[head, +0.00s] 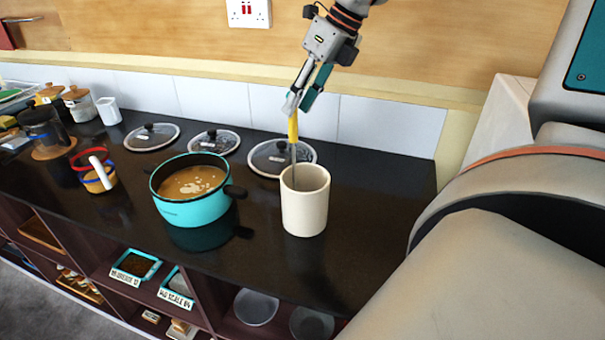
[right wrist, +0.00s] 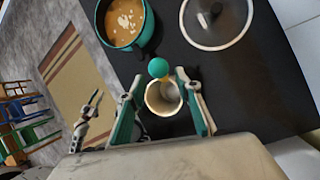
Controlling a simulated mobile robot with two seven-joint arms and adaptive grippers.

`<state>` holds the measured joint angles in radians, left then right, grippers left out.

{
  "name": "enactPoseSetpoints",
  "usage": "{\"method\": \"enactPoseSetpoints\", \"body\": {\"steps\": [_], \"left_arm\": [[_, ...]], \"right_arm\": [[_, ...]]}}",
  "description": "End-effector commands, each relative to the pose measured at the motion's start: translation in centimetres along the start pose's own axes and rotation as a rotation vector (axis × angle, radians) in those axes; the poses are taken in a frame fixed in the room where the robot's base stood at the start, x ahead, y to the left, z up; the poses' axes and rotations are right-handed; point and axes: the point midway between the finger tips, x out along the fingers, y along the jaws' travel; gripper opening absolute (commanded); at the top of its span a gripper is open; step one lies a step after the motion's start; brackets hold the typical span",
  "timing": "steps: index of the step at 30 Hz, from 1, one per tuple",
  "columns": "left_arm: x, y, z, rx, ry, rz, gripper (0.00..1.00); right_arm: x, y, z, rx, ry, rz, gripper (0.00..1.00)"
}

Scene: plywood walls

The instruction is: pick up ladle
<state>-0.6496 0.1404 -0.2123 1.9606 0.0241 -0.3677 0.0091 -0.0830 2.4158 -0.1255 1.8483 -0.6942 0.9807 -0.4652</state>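The ladle's yellow handle (head: 293,128) stands up out of a cream cylindrical cup (head: 304,205) on the dark counter; its lower end is hidden inside. In the right wrist view the ladle shows a round teal end (right wrist: 158,68) above the cup (right wrist: 163,98). My right gripper (head: 304,103) is over the cup at the top of the handle. In the right wrist view its fingers (right wrist: 163,112) are spread apart on either side of the ladle, with gaps visible. What seems to be my left gripper (right wrist: 92,112) shows small at the left of that view; its opening is unclear.
A teal pot (head: 195,208) of brown soup stands left of the cup. Glass lids, one nearest the cup (head: 270,158), lie behind. A striped mug (head: 98,178) and jars stand further left. The tiled wall (head: 380,125) bounds the back; shelves lie below the counter.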

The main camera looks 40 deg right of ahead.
Motion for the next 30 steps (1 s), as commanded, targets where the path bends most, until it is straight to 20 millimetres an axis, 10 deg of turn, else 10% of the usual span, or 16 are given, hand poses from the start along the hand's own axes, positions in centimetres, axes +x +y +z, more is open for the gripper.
{"method": "enactPoseSetpoints", "body": {"steps": [17,21,30], "left_arm": [[-0.3,-0.1,-0.5,0.0,0.001,0.0,0.28],[-0.3,-0.1,-0.5,0.0,0.002,0.0,0.28],[-0.3,-0.1,-0.6,0.0,0.003,0.0,0.28]], "right_arm": [[4.1,-0.2,0.0,0.0,0.0,0.0,0.34],[4.0,-0.2,0.1,0.0,0.0,0.0,0.0],[4.0,-0.2,0.1,0.0,-0.001,0.0,0.0]]}}
